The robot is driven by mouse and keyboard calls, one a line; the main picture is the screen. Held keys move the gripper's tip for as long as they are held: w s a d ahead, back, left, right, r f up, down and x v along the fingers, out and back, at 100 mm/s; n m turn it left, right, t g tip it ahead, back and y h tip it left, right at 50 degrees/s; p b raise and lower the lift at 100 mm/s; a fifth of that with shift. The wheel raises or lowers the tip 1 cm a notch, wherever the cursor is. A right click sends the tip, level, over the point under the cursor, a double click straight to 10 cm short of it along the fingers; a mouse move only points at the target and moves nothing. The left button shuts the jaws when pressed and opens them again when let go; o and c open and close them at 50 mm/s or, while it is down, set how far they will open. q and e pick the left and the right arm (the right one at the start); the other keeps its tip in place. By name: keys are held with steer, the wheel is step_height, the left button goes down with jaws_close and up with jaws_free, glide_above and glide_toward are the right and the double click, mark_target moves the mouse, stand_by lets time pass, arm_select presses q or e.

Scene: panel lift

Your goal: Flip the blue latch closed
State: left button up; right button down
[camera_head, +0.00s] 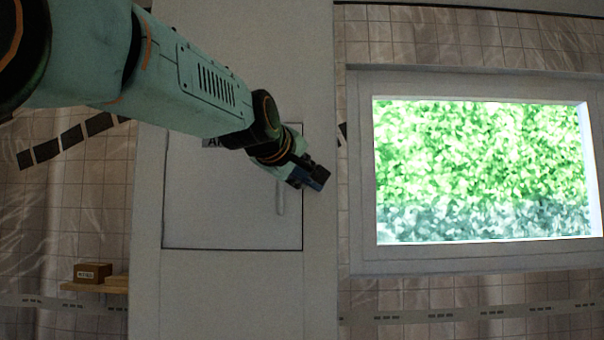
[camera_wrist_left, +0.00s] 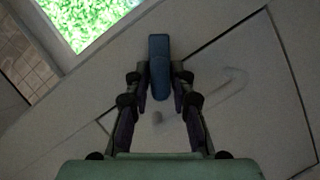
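The blue latch (camera_wrist_left: 159,48) is a short rounded bar in the left wrist view, on the pale wall beside the panel's edge. In the head view only a dark blue bit of the latch (camera_head: 319,177) shows past my gripper. My left gripper (camera_wrist_left: 160,82) has one finger on each side of the latch, and both fingertips appear to touch it. In the head view the left gripper (camera_head: 303,173) covers most of the latch at the right edge of the square panel (camera_head: 220,215). My right gripper is in neither view.
A pale upright handle (camera_head: 281,196) is on the panel. A bright window (camera_head: 480,165) with a grey frame is to the right. A brown box (camera_head: 92,272) stands on a wooden shelf (camera_head: 85,287) at the lower left. The wall below the panel is clear.

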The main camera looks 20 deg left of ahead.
arm_select(q)
jaws_close()
steer(key=shift+a+f+n+t+h+b, duration=0.15)
steer(key=shift+f+n+t+b, duration=0.25)
steer(key=shift+n+b, duration=0.9)
steer(key=shift+f+n+t+h+b, duration=0.2)
steer(key=shift+f+n+t+b, duration=0.3)
steer(key=shift+b, duration=1.35)
steer(key=shift+a+f+n+t+h+b, duration=0.15)
steer(key=shift+f+n+t+b, duration=0.15)
steer(key=shift+n+b, duration=1)
steer(key=shift+m+b, duration=0.3)
steer(key=shift+o, duration=2.3)
jaws_free()
steer(key=shift+s+r, duration=0.15)
